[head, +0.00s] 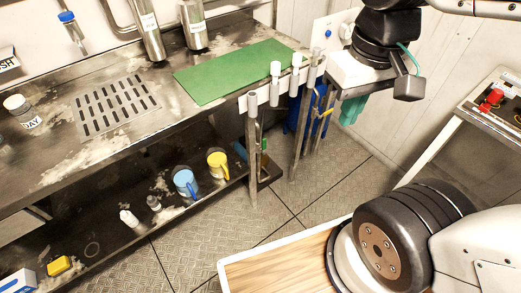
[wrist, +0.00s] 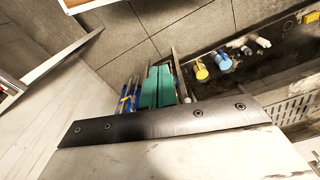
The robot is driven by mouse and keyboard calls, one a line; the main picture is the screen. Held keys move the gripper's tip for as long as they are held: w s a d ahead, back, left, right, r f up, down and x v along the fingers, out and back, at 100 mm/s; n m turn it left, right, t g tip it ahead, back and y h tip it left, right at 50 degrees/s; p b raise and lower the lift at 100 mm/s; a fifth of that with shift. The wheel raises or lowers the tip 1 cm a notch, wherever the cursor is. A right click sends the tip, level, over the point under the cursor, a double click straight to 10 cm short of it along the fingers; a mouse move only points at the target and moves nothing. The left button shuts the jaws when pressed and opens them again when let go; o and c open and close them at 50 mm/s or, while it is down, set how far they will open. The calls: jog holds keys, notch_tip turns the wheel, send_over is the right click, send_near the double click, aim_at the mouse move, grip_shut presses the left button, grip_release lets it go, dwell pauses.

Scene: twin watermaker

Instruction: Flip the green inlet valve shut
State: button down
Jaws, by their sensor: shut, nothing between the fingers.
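I cannot make out a green inlet valve in either view. My gripper (head: 350,112) hangs at the upper right in the head view, beyond the right end of the metal bench, near a white wall panel (head: 322,30) with a blue knob (head: 327,34). Its teal fingers are together and empty, pointing down. In the wrist view the gripper (wrist: 158,76) also shows with its fingers close together, above the floor. My arm and wrist hide part of the wall and panel behind them.
The metal bench (head: 45,160) runs along the left, with a green mat (head: 235,72) and upright metal posts at its right end. Mugs stand on the lower shelf. A side table (head: 485,150) stands right. Floor between is clear.

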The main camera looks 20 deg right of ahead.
jog(key=w+a+f+n+g, duration=0.1)
jog(key=w+a+f, duration=0.45)
jog(key=f, duration=0.55)
jog(key=w+a+f+n+y, duration=0.1)
jog(key=w+a+f, duration=0.5)
jog(key=f, duration=0.4)
jog(key=w+a+f+n+g, duration=0.1)
jog(key=w+a+f, duration=0.4)
jog(key=w+f, duration=0.45)
jog(key=w+d+f+n+t+h, duration=0.25)
jog(key=f+t, duration=0.25)
jog(key=f, duration=1.1)
jog(key=w+d+f+n+t+h, duration=0.1)
jog(key=d+f+n+t+h, duration=0.2)
jog(key=f, duration=1.3)
jog(key=w+d+r+n+t+h, duration=0.3)
jog(key=w+r+t, duration=0.1)
jog(key=r+t, duration=0.5)
jog(key=shift+n+t+h, duration=0.3)
jog(key=shift+n+h, duration=0.05)
